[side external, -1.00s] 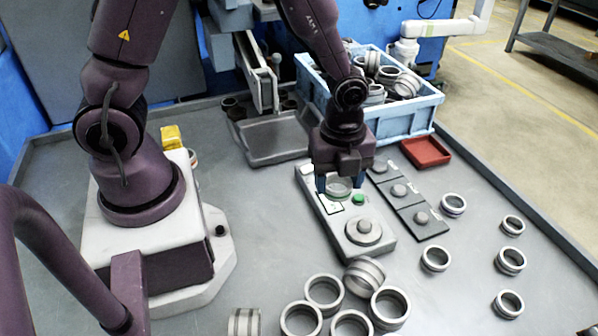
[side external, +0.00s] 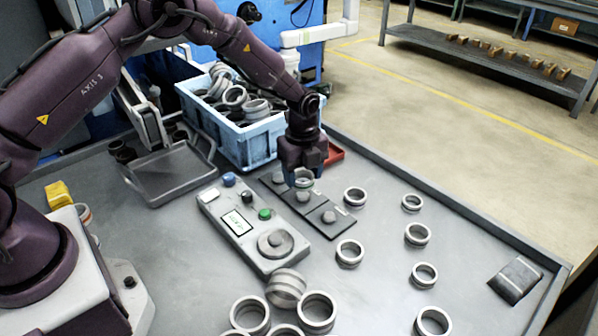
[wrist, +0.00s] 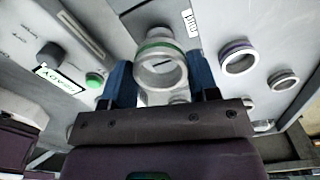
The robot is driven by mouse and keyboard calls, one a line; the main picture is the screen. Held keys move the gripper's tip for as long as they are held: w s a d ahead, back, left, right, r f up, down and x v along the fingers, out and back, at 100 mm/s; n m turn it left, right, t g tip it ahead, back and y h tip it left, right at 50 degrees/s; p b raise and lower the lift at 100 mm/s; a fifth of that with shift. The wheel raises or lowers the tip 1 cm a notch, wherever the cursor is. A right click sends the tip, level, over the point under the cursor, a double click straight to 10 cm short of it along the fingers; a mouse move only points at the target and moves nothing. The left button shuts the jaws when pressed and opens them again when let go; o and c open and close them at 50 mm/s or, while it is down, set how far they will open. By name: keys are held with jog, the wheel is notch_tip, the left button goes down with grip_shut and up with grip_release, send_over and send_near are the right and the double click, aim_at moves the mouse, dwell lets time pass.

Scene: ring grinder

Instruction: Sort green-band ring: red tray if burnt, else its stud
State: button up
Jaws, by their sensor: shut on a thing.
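My gripper (side external: 304,180) is shut on the green-band ring (wrist: 160,70), a pale grey metal ring between two blue fingers in the wrist view. No dark burn shows on its visible face. In the side view the ring (side external: 304,178) is partly covered by the fingers, above the dark stud plates near the middle stud (side external: 302,196). The front stud (side external: 329,217) stands bare; the back stud (side external: 278,178) is left of the gripper. I cannot tell whether the ring touches a stud. The red tray (side external: 334,155) is partly hidden behind my gripper.
The grey control box (side external: 222,213) with green button (side external: 265,214) and round knob stands left of the studs. A blue crate (side external: 262,143) full of rings is behind. Loose rings lie in front and right, including a purple-band ring (wrist: 238,57). A grey tray (side external: 170,172) is back left.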

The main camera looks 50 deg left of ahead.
aim_at(302, 194)
jog(key=shift+f, duration=1.9)
jog(key=o, duration=1.1)
notch_tip(302, 194, up, 13)
jog(key=shift+f, duration=0.1)
